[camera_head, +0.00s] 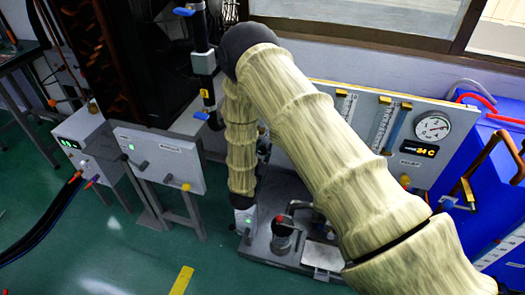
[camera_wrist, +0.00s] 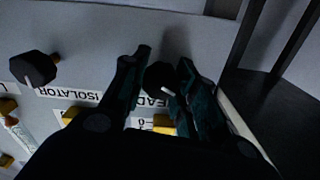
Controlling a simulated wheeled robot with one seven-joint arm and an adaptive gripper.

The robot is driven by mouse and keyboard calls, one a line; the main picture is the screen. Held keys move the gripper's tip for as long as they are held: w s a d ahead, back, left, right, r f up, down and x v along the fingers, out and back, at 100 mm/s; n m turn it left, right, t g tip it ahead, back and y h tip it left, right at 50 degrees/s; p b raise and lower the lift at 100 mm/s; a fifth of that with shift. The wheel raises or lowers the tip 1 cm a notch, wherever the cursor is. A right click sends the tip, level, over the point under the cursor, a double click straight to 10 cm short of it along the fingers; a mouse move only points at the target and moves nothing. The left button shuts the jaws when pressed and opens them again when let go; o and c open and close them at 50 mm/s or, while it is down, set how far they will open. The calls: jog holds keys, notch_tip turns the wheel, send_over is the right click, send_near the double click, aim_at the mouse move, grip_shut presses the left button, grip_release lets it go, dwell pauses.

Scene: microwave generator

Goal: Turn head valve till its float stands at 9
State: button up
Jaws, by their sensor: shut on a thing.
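In the wrist view, my gripper (camera_wrist: 158,82) has its two dark fingers closed around a black knob, the head valve (camera_wrist: 158,76), on a grey panel. A label beside it reads partly "EAD"; a finger covers the rest. A white pointer mark shows on the knob. In the head view, my arm hides part of the meter panel (camera_head: 455,105), and I cannot make out the gripper there. Upright float tubes (camera_head: 385,122) and (camera_head: 345,105) show above the arm. Their floats and scale numbers are too small to read, and I cannot tell which belongs to the head valve.
Another black knob (camera_wrist: 34,68) sits beside the "ISOLATOR" label (camera_wrist: 68,94). Yellow fittings (camera_wrist: 163,125) lie close to the fingers. The panel carries a round gauge (camera_head: 432,127) and a "24 C" display (camera_head: 418,149). A blue cabinet (camera_head: 490,160) stands at the right.

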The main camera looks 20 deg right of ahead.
jog(key=shift+n, duration=0.3)
jog(key=o, duration=1)
jog(key=v, duration=1.2)
